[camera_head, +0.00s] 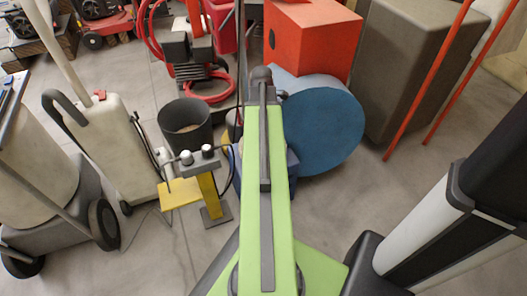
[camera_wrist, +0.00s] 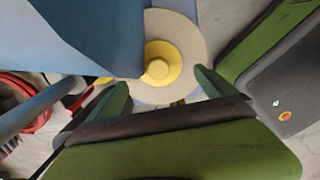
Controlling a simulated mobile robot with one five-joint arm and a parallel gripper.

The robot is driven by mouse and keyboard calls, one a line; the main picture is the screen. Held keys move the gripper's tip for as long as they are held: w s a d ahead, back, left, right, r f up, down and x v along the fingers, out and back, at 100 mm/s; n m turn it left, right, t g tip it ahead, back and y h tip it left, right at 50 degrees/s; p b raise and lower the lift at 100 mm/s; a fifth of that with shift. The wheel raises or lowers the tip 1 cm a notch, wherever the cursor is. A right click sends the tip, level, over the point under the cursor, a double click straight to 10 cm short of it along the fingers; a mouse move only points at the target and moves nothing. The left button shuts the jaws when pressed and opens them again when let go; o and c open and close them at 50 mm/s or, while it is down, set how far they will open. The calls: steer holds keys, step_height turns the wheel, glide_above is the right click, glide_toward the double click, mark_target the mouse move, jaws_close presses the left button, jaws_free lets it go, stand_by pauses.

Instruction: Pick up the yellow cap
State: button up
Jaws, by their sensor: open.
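The yellow cap (camera_wrist: 158,68) shows in the wrist view as a round disc with a raised knob. It sits at the middle of a pale round top (camera_wrist: 188,35), and the blue body covers part of that top's left side. My gripper (camera_wrist: 161,78) is open, with one green finger at the lower left of the cap and the other at its right. The cap appears between the fingertips and beyond them; I see no contact. In the head view my green arm hides the gripper, and I cannot make out the cap clearly.
A blue drum (camera_head: 335,125) and a red box (camera_head: 310,40) stand close by my arm. A dark bucket (camera_head: 186,122) and a yellow stand (camera_head: 209,192) are to the left.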

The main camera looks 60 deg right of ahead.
steer(key=f+b, duration=0.5)
steer(key=f, duration=0.1)
steer(key=shift+d+f, duration=0.1)
steer(key=shift+d, duration=0.1)
steer(key=shift+r, duration=0.2)
steer(key=shift+c, duration=0.2)
steer(key=shift+s, duration=0.1)
steer(key=c, duration=1.9)
